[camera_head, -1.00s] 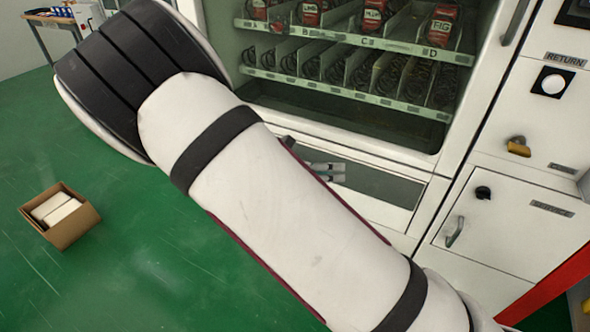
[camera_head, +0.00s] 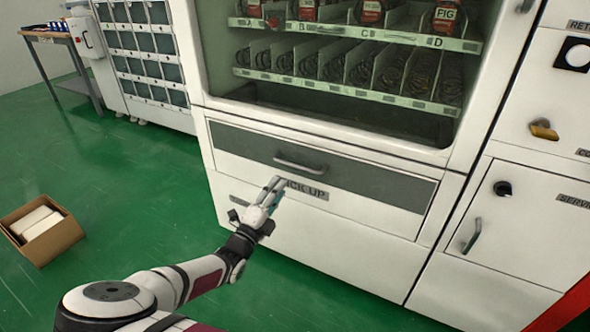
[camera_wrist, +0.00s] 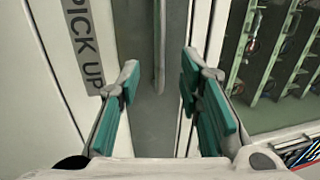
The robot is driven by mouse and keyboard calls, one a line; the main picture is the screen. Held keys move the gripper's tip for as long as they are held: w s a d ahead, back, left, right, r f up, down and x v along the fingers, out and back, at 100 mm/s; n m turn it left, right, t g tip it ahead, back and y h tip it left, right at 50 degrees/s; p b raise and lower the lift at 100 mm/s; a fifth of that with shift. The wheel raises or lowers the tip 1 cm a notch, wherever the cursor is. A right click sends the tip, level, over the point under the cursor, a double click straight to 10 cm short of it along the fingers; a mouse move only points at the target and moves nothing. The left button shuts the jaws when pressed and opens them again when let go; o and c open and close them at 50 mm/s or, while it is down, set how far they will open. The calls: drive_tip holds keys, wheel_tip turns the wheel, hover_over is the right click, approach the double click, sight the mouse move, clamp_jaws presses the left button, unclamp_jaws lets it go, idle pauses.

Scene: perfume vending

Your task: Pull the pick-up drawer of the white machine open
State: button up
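The white machine (camera_head: 340,225) has a pick-up drawer (camera_head: 380,184) low on its front, with a dark panel and a PICK UP label (camera_head: 310,190). The drawer front looks flush with the machine. A grey bar handle (camera_head: 300,164) runs across its upper part. My gripper (camera_head: 273,189) is in front of the drawer, just below and left of the handle in the head view. In the wrist view my gripper (camera_wrist: 160,70) is open, with teal pads and nothing between them. The handle (camera_wrist: 160,45) stands beyond the fingertips, in line with the gap, apart from both fingers.
A service door (camera_head: 510,225) with its own handle is to the right. A glass display with several spiral slots (camera_head: 340,70) is above the drawer. An open cardboard box (camera_head: 45,235) stands on the green floor at left. The floor before the drawer is mostly clear.

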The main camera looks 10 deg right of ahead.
sight(295, 166)
drive_tip(key=b+x, duration=0.3)
drive_tip(key=x, duration=0.8)
clamp_jaws()
